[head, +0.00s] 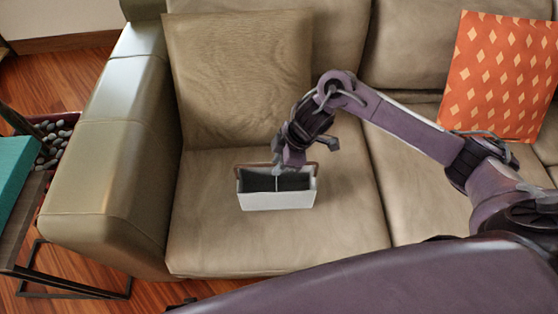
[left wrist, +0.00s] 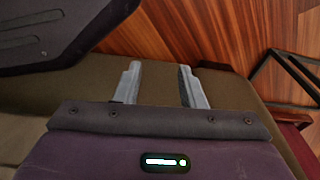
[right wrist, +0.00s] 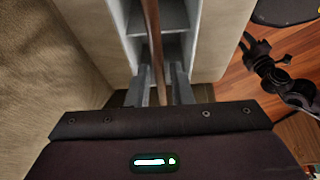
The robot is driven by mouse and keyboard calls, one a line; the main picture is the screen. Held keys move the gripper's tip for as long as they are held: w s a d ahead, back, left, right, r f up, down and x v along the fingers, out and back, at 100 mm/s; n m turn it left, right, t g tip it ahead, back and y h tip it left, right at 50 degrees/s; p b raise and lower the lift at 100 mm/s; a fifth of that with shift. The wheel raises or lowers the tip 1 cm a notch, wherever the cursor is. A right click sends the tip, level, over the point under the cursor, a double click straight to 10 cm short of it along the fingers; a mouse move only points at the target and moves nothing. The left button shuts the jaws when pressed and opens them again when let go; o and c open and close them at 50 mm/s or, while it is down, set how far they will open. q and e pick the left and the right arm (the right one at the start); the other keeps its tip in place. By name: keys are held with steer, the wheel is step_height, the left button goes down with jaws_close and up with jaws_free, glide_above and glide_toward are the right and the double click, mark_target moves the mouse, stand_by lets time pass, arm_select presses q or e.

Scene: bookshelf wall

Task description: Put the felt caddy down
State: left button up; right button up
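The felt caddy (head: 278,201) is a pale grey box with dark compartments and a brown carrying handle. In the head view it is over the left seat cushion of the sofa (head: 205,230), roughly upright. I cannot tell whether its base touches the cushion. My right gripper (head: 280,168) is at the top of the caddy. In the right wrist view its fingers (right wrist: 162,85) are close on either side of the brown handle (right wrist: 153,35), shut on it, with the compartments below. My left gripper (left wrist: 160,85) is open and empty in the left wrist view.
A tan back cushion (head: 240,75) stands behind the caddy, and the sofa armrest (head: 110,170) is on the left. An orange patterned pillow (head: 500,75) leans at the right. A side table with a teal item (head: 12,180) stands at far left. Seat around the caddy is clear.

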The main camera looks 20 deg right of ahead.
steer(key=shift+o, duration=0.8)
